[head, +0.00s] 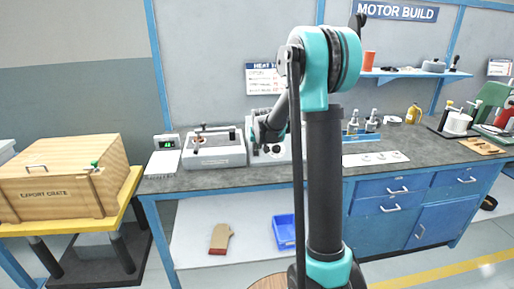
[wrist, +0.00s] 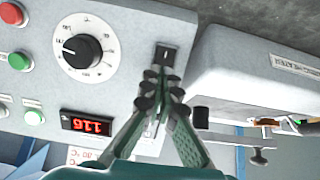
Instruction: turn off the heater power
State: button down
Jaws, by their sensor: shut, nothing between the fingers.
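In the wrist view a light grey control panel (wrist: 135,30) fills the left and middle. A small black rocker switch (wrist: 165,55) sits on it, right of the large black dial knob (wrist: 82,49). My gripper (wrist: 160,82) is shut and empty, its fingertips just below the switch in the picture and partly over its lower edge. I cannot tell whether they touch it. The white heater unit (wrist: 245,65), with "HEATER" lettering, stands to the right; it also shows in the head view (head: 214,157). In the head view my arm hides much of the control panel (head: 270,157).
The panel also carries a lit red display (wrist: 86,123), a red button (wrist: 20,61) and a green button (wrist: 34,118). A small scale with a green display (head: 165,143) stands left of the heater. Bottles (head: 371,122) stand to the right. A wooden crate (head: 62,180) is at far left.

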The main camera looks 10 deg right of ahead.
jog(key=shift+w+f, duration=0.15)
jog(key=shift+w, duration=0.35)
jog(key=shift+s, duration=0.15)
jog(key=shift+s+f, duration=0.4)
jog(key=shift+s, duration=0.25)
jog(key=shift+s+r, duration=0.3)
jog(key=shift+r, duration=0.2)
jog(key=w+r+v, duration=0.1)
jog(key=v, duration=1.1)
jog(key=shift+w+r, duration=0.2)
jog(key=shift+r, duration=0.2)
